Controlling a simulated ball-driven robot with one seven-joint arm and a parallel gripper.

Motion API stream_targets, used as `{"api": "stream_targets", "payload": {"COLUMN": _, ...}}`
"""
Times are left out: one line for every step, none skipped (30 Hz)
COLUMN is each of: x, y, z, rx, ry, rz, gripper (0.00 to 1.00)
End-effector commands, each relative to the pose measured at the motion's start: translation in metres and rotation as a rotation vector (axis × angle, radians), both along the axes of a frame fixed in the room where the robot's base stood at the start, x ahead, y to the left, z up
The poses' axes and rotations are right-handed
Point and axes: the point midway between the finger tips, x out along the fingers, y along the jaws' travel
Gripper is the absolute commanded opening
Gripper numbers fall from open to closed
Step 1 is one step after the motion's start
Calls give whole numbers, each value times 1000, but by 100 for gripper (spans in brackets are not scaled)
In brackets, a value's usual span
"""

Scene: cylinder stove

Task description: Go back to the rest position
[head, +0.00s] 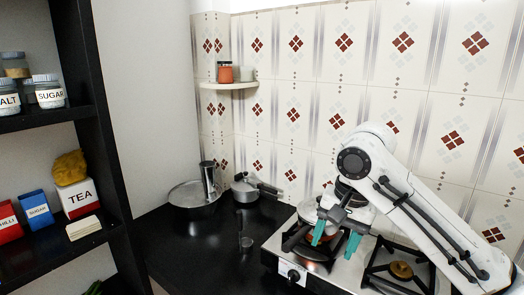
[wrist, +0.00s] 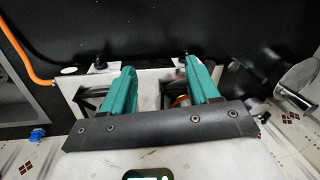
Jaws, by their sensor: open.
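My white arm reaches in from the right in the head view. My gripper (head: 336,238) has green fingers and hangs above the left burner of the steel stove (head: 350,270). The fingers stand apart with nothing seen between them. In the wrist view my gripper (wrist: 158,85) also shows its two green fingers spread. A round metal item with an orange-red part (head: 310,222) shows behind the gripper on the left burner. My gripper partly hides it, and I cannot tell exactly what it is.
A corner shelf (head: 229,86) holds a jar (head: 225,73). A black shelf unit (head: 100,100) stands at the left. An orange hose (wrist: 25,50) runs by the stove.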

Motion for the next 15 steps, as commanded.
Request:
{"api": "stream_targets", "payload": {"x": -3, "y": 9, "z": -8, "rx": 28, "ry": -8, "rz": 27, "gripper": 60}}
{"api": "stream_targets", "payload": {"x": -4, "y": 13, "z": -13, "rx": 43, "ry": -16, "rz": 44, "gripper": 60}}
{"api": "stream_targets", "payload": {"x": -6, "y": 19, "z": -19, "rx": 65, "ry": -28, "rz": 64, "gripper": 60}}
{"api": "stream_targets", "payload": {"x": -7, "y": 24, "z": -24, "rx": 83, "ry": -38, "rz": 81, "gripper": 60}}
{"api": "stream_targets", "payload": {"x": -9, "y": 29, "z": -29, "rx": 102, "ry": -50, "rz": 100, "gripper": 60}}
{"api": "stream_targets", "payload": {"x": -12, "y": 36, "z": -38, "rx": 128, "ry": -64, "rz": 122, "gripper": 60}}
{"api": "stream_targets", "payload": {"x": -15, "y": 41, "z": -44, "rx": 148, "ry": -79, "rz": 140, "gripper": 60}}
{"api": "stream_targets", "payload": {"x": -18, "y": 45, "z": -51, "rx": 169, "ry": -92, "rz": 158, "gripper": 60}}
{"api": "stream_targets", "payload": {"x": -22, "y": 50, "z": -60, "rx": 195, "ry": -113, "rz": 176, "gripper": 60}}
{"api": "stream_targets", "payload": {"x": -25, "y": 53, "z": -67, "rx": 212, "ry": -127, "rz": 189, "gripper": 60}}
{"api": "stream_targets", "payload": {"x": -29, "y": 56, "z": -74, "rx": 228, "ry": -142, "rz": 200, "gripper": 60}}
{"api": "stream_targets", "payload": {"x": -34, "y": 59, "z": -84, "rx": 247, "ry": -160, "rz": 213, "gripper": 60}}
{"api": "stream_targets", "payload": {"x": -38, "y": 60, "z": -91, "rx": 259, "ry": -172, "rz": 221, "gripper": 60}}
{"api": "stream_targets", "payload": {"x": -43, "y": 61, "z": -99, "rx": 269, "ry": -185, "rz": 227, "gripper": 60}}
{"api": "stream_targets", "payload": {"x": -49, "y": 62, "z": -109, "rx": 282, "ry": -201, "rz": 234, "gripper": 60}}
